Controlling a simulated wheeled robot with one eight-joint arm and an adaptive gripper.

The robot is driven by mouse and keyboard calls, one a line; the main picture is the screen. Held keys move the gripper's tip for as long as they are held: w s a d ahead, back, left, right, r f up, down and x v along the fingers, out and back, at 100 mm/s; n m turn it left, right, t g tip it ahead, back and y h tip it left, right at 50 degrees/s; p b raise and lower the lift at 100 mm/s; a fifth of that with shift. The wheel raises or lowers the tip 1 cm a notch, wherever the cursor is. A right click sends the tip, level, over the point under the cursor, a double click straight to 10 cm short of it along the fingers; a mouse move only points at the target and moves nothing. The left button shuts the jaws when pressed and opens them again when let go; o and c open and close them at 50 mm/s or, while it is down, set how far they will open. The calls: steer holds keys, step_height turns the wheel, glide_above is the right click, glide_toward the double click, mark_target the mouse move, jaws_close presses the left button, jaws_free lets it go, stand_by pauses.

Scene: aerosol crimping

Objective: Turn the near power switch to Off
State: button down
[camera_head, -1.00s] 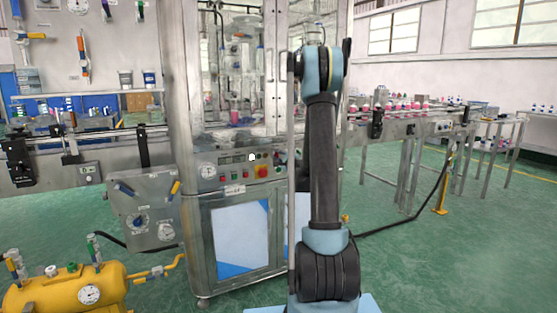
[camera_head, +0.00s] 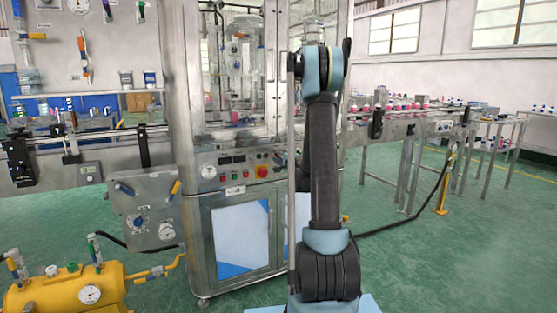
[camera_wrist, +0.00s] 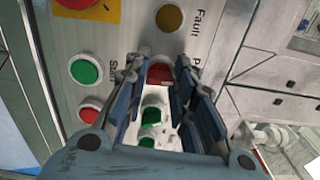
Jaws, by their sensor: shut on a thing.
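The machine's control panel (camera_head: 236,168) is at the centre of the head view, left of my arm. In the wrist view, my gripper (camera_wrist: 161,72) reaches down to this panel. Its fingertips are on either side of a red-faced round control, which I take as the near power switch (camera_wrist: 159,73). A label starting with "P" is beside it, partly hidden by a finger. The jaws are shut on this control, and its turned position cannot be read. In the head view my arm hides the gripper and the switch.
Near the gripper are a green start button (camera_wrist: 85,69), a red button (camera_wrist: 89,111), an amber fault lamp (camera_wrist: 170,18) and green controls (camera_wrist: 152,113) between the fingers. A yellow tank (camera_head: 65,292) stands at the left.

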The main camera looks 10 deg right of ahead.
steer(key=n, duration=0.6)
steer(key=shift+d+f+n, duration=0.1)
steer(key=shift+n, duration=0.2)
stand_by(0.5)
steer(key=c, duration=1.4)
jaws_free()
steer(key=shift+w+f, duration=0.1)
steer(key=shift+o, duration=0.2)
steer(key=v, duration=1.2)
